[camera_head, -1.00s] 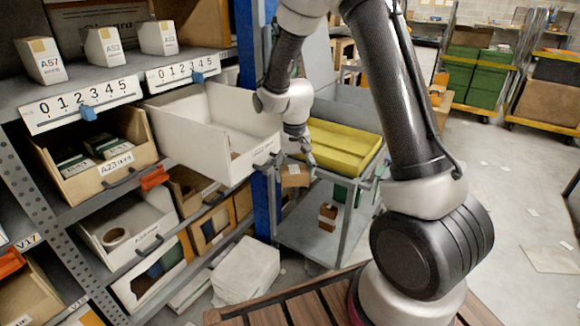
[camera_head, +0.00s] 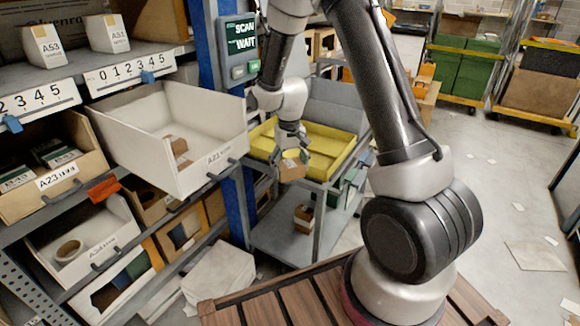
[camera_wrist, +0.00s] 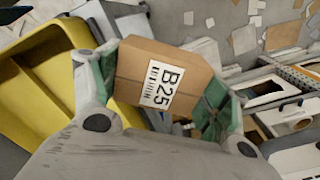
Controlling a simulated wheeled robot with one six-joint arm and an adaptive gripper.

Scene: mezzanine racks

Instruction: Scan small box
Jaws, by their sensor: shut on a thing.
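A small brown cardboard box (camera_wrist: 160,75) is clamped between the two green-padded fingers of my gripper (camera_wrist: 160,85) in the wrist view. A white label reading B25 with a barcode faces the wrist camera. In the head view my gripper (camera_head: 291,158) holds the box (camera_head: 292,170) in the air in front of the yellow tray (camera_head: 268,137). A scanner panel (camera_head: 241,48) on the blue post reads SCAN and WAIT. It is above and to the left of my gripper, apart from the box.
An open white bin (camera_head: 165,150) labelled A21 juts from the rack left of my gripper, with small boxes inside. The grey cart (camera_head: 285,235) bearing the yellow tray stands behind my gripper. Another small brown box (camera_head: 304,214) lies on its lower shelf. Open floor is at right.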

